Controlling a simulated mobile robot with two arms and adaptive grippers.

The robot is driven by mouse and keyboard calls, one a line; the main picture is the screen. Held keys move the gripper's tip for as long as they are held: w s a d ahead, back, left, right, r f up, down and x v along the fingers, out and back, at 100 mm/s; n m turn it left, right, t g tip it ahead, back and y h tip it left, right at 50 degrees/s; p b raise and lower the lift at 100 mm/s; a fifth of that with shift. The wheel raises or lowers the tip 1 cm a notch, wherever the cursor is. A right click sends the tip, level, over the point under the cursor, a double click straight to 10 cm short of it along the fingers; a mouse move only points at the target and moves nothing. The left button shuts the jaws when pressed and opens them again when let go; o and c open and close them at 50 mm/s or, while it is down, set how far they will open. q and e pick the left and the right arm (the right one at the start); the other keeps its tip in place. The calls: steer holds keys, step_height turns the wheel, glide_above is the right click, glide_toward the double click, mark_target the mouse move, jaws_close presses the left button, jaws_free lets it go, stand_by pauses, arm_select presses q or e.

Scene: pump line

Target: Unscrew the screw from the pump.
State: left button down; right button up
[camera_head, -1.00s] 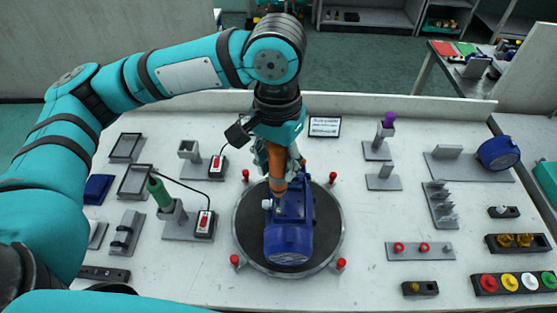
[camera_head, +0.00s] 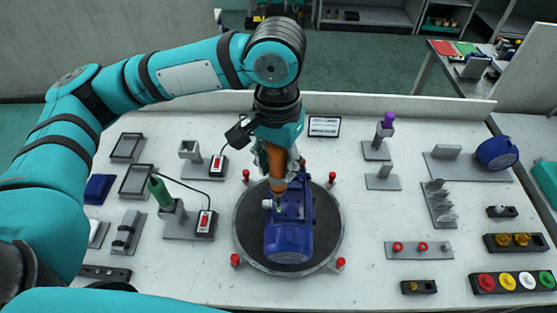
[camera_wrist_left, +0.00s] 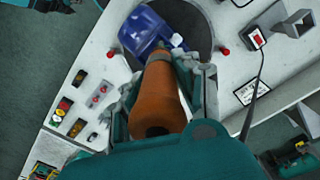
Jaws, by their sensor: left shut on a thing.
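The blue pump (camera_head: 289,240) lies on the round dark turntable (camera_head: 325,236) in the middle of the table. My left gripper (camera_head: 276,160) is above the pump's upper left part and is shut on an orange-brown screwdriver (camera_head: 276,168) that points down. In the left wrist view the screwdriver (camera_wrist_left: 157,98) sits between the fingers, and its far end is at the blue pump (camera_wrist_left: 145,30). The screw is too small or hidden to make out, so I cannot tell whether the tool touches it. My right gripper is not in view.
Red posts (camera_head: 341,264) stand around the turntable. A green-handled tool (camera_head: 160,192) is in a stand at left, beside a red-switched box (camera_head: 205,222). A purple-topped tool (camera_head: 387,125) stands at right. Coloured caps (camera_head: 507,282) sit front right. Table between holders and turntable is bare.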

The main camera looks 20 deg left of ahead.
arm_select(q)
steer(key=shift+p, duration=0.3)
stand_by(0.4)
stand_by(0.6)
steer(key=shift+f, duration=0.4)
stand_by(0.8)
steer(key=shift+r, duration=0.15)
steer(key=shift+r+p, duration=2.9)
steer(key=shift+p, duration=1.45)
steer(key=shift+a+f, duration=0.1)
